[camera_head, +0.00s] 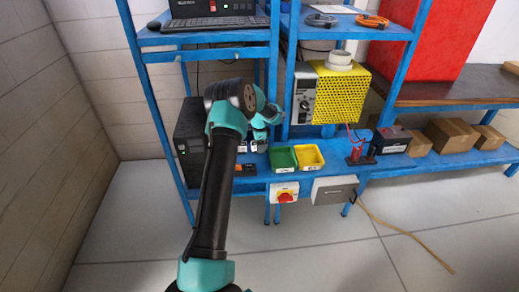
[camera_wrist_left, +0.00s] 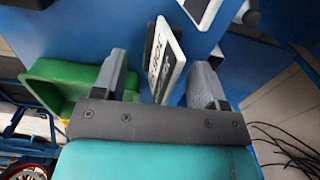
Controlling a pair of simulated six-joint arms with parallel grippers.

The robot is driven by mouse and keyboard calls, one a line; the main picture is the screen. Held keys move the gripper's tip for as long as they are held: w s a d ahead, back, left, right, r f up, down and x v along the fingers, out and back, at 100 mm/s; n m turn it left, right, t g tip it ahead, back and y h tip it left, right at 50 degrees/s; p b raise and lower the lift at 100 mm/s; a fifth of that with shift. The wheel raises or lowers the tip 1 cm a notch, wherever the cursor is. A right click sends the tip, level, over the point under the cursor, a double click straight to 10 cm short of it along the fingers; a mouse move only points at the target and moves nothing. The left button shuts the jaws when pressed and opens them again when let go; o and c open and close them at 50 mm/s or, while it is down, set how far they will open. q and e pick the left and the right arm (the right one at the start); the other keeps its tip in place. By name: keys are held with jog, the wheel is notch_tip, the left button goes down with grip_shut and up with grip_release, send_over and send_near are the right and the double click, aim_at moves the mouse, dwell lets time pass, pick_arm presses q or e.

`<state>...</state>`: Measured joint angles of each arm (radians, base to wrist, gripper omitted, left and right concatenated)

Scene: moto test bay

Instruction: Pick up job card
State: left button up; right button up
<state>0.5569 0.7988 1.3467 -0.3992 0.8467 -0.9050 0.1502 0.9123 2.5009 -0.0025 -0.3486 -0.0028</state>
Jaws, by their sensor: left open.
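A white-edged card with dark lettering (camera_wrist_left: 165,60), which looks like the job card, stands tilted between the fingers of my left gripper (camera_wrist_left: 158,78) in the left wrist view. The fingers are open, one on each side of it, with a gap to the card on both sides. In the head view my left wrist (camera_head: 264,115) is over the blue bench, left of the green bin (camera_head: 284,158). My left fingers are hard to make out there, and I cannot clearly pick out the card. My right gripper is not in view.
The green bin (camera_wrist_left: 68,82) is close beside my left finger in the wrist view. Another white-edged item (camera_wrist_left: 203,10) lies beyond the card. A yellow bin (camera_head: 309,158), a yellow mesh-fronted unit (camera_head: 341,96) and blue rack posts (camera_head: 291,70) stand nearby.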

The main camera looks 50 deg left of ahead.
pick_arm(q)
notch_tip(320, 180, down, 2)
jog(key=shift+f, duration=0.1)
dwell(0.4)
jog(key=c, duration=1)
